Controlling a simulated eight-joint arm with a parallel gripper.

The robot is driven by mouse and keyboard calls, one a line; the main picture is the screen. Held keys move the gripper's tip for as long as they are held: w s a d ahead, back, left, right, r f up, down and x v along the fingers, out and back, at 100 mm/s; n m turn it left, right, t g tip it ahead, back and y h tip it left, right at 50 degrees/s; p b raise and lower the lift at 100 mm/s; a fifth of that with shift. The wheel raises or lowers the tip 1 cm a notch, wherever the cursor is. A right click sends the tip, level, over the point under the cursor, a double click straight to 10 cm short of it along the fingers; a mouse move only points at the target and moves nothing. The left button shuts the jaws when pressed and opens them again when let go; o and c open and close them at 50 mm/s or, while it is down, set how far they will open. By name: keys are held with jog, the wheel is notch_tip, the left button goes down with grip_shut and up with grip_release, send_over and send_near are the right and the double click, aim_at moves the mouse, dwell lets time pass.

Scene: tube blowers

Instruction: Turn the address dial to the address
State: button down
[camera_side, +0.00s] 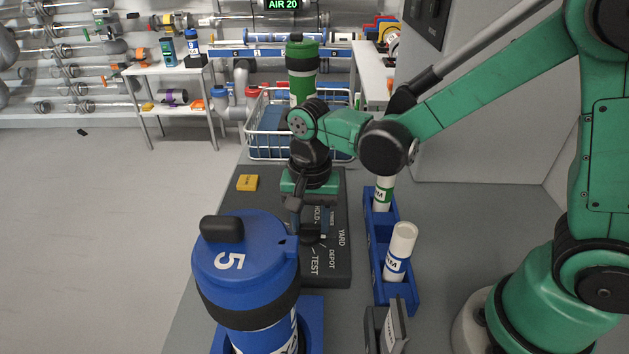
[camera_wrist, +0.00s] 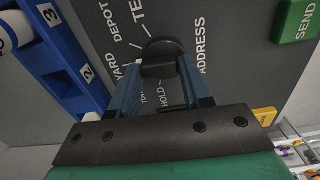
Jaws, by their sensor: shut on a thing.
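The address dial's black knob (camera_wrist: 162,58) stands on a dark grey panel (camera_wrist: 232,55) with white words around it. I can read ADDRESS, HOLD, YARD and DEPOT, and part of TEST. In the side view the knob (camera_side: 311,238) is partly hidden by my gripper (camera_side: 308,222), which reaches down from above. In the wrist view my gripper (camera_wrist: 163,72) has its blue fingers on both sides of the knob and is shut on it. I cannot tell which word the knob points to.
A blue canister (camera_side: 232,260) marked 5 stands close in front. A blue rack (camera_side: 380,245) with white tubes is to the right. A green SEND block (camera_wrist: 297,20) and a yellow block (camera_side: 247,183) are on the panel. A wire basket (camera_side: 262,150) and green canister (camera_side: 302,60) stand behind.

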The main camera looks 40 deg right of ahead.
aim_at(311, 226)
jog(key=m, duration=0.6)
jog(key=shift+m, duration=0.3)
dwell(0.4)
jog(key=shift+c, duration=2)
grip_release()
jog(key=shift+r, duration=2.8)
